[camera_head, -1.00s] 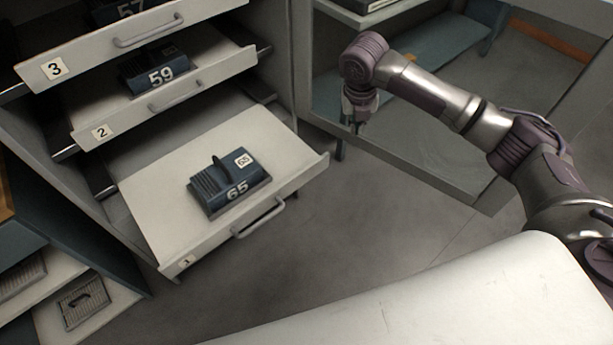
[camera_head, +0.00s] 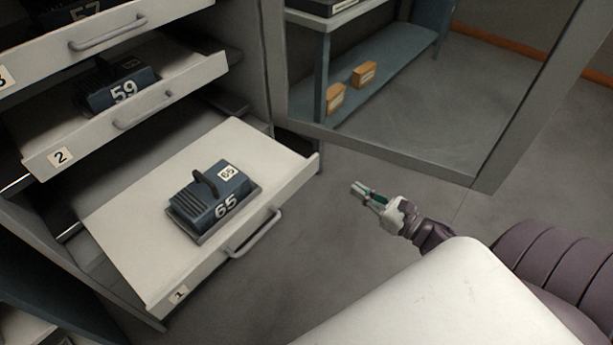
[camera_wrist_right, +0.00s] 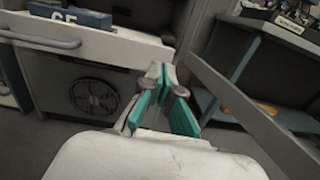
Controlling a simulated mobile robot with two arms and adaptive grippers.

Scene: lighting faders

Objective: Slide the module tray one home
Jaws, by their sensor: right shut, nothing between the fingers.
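Module tray one (camera_head: 120,225), marked 1, is pulled far out at the bottom of the cabinet. A blue module marked 65 (camera_head: 212,200) with a dark top handle sits on it. The tray's bar handle (camera_head: 257,236) runs along its front face. My right gripper (camera_head: 364,191) is shut and empty, to the right of the tray front and apart from it. In the right wrist view the gripper (camera_wrist_right: 160,72) has teal finger pads, and the tray front (camera_wrist_right: 100,45) with its handle shows at upper left. My left gripper is not in view.
Tray 2 (camera_head: 190,90), with module 59 (camera_head: 122,88), and tray 3 (camera_head: 150,22) are also out above. An open cabinet door (camera_head: 400,155) stands to the right. A shelf with orange boxes (camera_head: 364,73) lies behind. Bare floor lies before the tray.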

